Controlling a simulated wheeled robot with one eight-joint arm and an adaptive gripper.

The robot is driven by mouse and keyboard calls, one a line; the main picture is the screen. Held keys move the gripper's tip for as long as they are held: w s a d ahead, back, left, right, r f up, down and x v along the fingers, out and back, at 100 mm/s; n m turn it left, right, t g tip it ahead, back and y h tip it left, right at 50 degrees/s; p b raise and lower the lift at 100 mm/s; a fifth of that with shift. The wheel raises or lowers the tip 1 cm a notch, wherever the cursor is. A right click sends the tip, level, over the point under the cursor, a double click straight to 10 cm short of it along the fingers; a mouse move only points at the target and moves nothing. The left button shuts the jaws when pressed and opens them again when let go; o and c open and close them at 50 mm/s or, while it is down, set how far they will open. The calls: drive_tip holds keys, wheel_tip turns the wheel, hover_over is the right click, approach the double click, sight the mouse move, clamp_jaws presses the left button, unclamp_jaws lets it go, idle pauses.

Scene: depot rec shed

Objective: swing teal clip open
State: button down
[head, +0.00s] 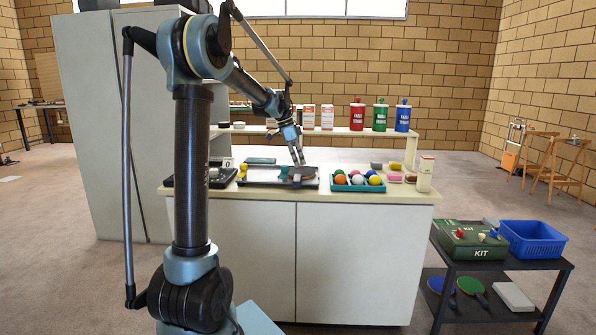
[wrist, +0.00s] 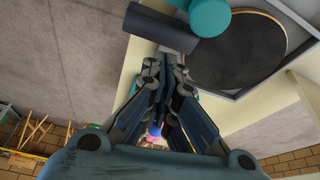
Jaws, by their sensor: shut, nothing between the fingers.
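My gripper (head: 300,162) reaches down over the counter at the grey tray (head: 254,183). Its fingers (wrist: 164,75) are together and empty in the wrist view. The teal clip (head: 284,173) appears as a small teal piece at the tray, just left of the fingertips. In the wrist view, a round teal part (wrist: 209,17) lies beyond the fingertips, beside a dark grey cylinder (wrist: 160,28). A black disc with a pale rim (wrist: 240,50) lies in the tray right of the fingers. Whether the fingertips touch the cylinder, I cannot tell.
A teal tray of several coloured balls (head: 358,188) stands right of the grey tray. A dark scale (head: 220,178) is at the left. Bottles (head: 380,117) stand on the raised shelf behind. A cart with a green KIT box (head: 470,240) and blue basket (head: 533,238) is at the right.

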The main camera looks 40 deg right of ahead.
drive_tip(key=shift+v, duration=2.95)
